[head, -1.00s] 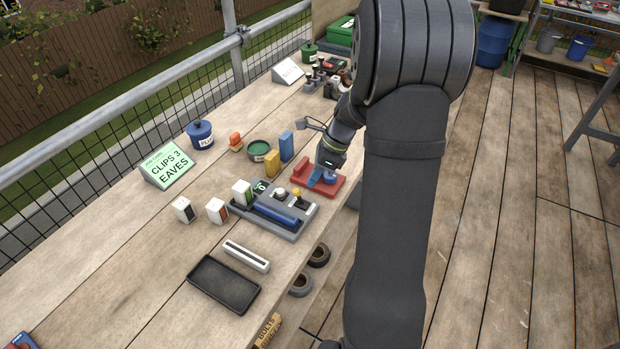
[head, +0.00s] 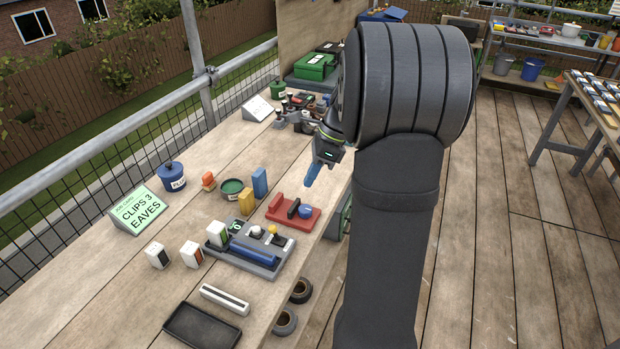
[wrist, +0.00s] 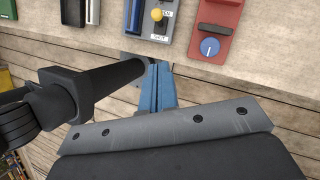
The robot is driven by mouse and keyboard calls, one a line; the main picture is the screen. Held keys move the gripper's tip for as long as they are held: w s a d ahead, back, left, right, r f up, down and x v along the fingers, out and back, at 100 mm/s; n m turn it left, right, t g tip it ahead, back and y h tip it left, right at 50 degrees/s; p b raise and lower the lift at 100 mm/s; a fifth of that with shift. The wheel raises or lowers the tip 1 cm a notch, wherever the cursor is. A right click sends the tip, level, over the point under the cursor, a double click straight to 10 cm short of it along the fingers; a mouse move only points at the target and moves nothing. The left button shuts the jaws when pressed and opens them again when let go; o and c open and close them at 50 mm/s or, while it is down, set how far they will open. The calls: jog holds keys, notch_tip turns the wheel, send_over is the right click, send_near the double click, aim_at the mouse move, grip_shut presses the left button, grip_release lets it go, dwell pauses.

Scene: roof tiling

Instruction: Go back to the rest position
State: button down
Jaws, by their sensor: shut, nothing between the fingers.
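My gripper (head: 311,174) is shut and empty, its blue fingers pressed together. In the head view it hangs above the right edge of the bench, to the right of and higher than the red fixture (head: 293,213). In the wrist view the blue fingers (wrist: 160,85) are side by side at the bench edge. The red fixture with its blue knob (wrist: 210,47) is up and to the right of them there. The grey fixture (wrist: 148,24) with a yellow knob is above them.
On the bench (head: 95,265) stand a green card (head: 140,210), a blue pot (head: 171,176), a black tray (head: 201,327) and a green case (head: 315,66). A railing (head: 130,120) runs along the left. Open deck (head: 500,240) lies to the right.

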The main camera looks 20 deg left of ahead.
jog(key=shift+f, duration=0.1)
jog(key=x, duration=1.2)
jog(key=shift+s+a, duration=0.35)
jog(key=shift+s, duration=0.1)
jog(key=shift+s+d+f+n+g+y, duration=0.3)
jog(key=shift+d+f+g+y, duration=0.2)
jog(key=shift+f+y, duration=0.25)
jog(key=shift+s+d+f+y, duration=0.2)
jog(key=shift+d+f+y, duration=0.3)
jog(key=shift+y, duration=0.45)
jog(key=shift+w+d+f+n+y, duration=0.1)
jog(key=shift+d+f+n+y, duration=0.35)
jog(key=shift+y, duration=0.75)
jog(key=shift+w+d+f+y, duration=0.3)
jog(key=shift+d+f+y, duration=0.05)
jog(key=shift+y, duration=0.35)
jog(key=shift+d, duration=0.1)
jog(key=shift+w+d, duration=0.1)
